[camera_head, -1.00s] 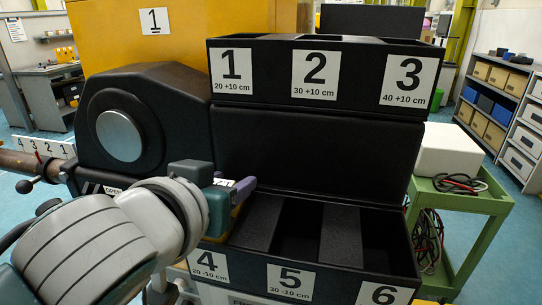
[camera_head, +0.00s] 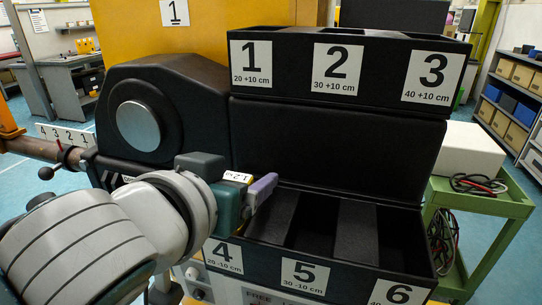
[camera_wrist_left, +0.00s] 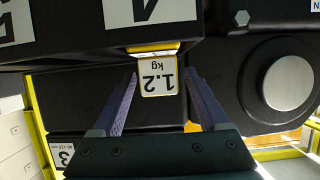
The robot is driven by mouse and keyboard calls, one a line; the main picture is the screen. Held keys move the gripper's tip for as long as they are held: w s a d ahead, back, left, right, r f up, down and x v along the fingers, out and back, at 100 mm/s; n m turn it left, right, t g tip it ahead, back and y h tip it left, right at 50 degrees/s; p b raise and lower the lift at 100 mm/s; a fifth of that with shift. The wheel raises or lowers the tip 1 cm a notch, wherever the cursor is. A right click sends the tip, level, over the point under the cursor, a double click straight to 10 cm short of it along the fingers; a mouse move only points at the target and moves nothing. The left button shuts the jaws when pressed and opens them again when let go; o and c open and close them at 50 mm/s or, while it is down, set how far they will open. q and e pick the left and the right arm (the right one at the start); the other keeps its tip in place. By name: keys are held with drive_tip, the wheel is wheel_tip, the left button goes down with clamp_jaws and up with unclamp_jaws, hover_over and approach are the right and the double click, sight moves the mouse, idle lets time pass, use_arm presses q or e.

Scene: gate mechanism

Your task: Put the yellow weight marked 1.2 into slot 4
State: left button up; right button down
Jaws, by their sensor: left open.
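The yellow weight marked 1.2 (camera_wrist_left: 158,74) shows its white label and a yellow edge between my left fingers in the left wrist view. In the head view its label (camera_head: 238,177) shows beside my left gripper (camera_head: 246,190). My left gripper is open around the weight, with a finger (camera_wrist_left: 121,103) on each side and a gap to the label. The weight is at the slot 4 compartment, just behind the front wall with the slot 4 label (camera_head: 223,256). Its lower part is hidden, so its depth cannot be told. My right gripper is not in view.
The lower black row carries slot 5 (camera_head: 304,276) and slot 6 (camera_head: 399,293) to the right. The upper row with slots 1, 2 and 3 (camera_head: 433,77) stands behind. A black housing with a silver disc (camera_head: 138,126) is left of the gripper. A green cart (camera_head: 480,216) stands at right.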

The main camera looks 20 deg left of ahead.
use_arm(q)
drive_tip(key=v, duration=0.9)
drive_tip(key=s+a+f+g, duration=0.2)
drive_tip(key=s+f+g, duration=0.3)
drive_tip(key=s, duration=0.3)
drive_tip(key=s+a+f+m+g, duration=0.1)
drive_tip(key=s+a+f+g, duration=0.2)
drive_tip(key=s+f+g, duration=0.2)
drive_tip(key=s, duration=0.3)
drive_tip(key=shift+f+m, duration=0.2)
drive_tip(key=shift+m, duration=0.1)
